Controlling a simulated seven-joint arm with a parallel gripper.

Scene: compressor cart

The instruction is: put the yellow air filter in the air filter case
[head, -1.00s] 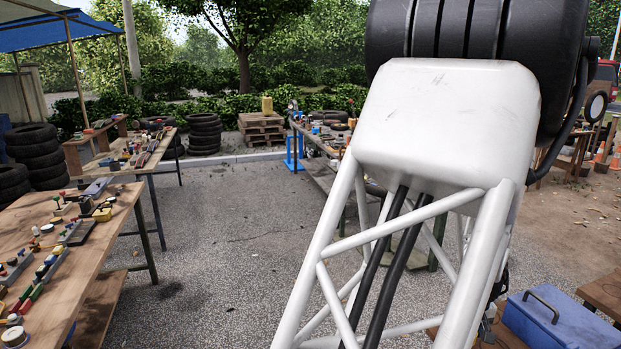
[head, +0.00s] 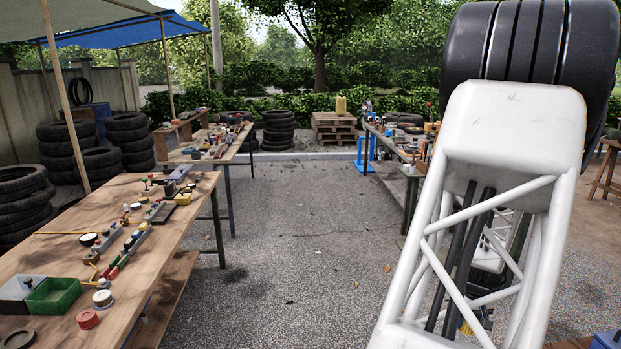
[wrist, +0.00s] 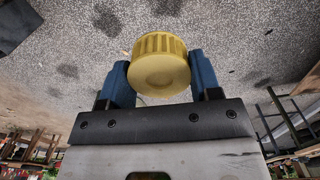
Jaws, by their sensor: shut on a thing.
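The yellow air filter (wrist: 160,66) is a round, ribbed cap shape with a smooth, flat face towards the wrist camera. My gripper (wrist: 161,75) is shut on it, with one blue finger on each side. The filter is held in the air above the grey gravel ground. In the head view my white arm hides most of the gripper. I cannot make out the air filter case for certain in either view.
A wooden table (head: 113,238) at left bears a green tray (head: 54,296), a red round part (head: 88,319) and several small parts. Another table (head: 404,150) stands at back right, with pallets (head: 338,127) behind. Open gravel (head: 300,240) lies between the tables.

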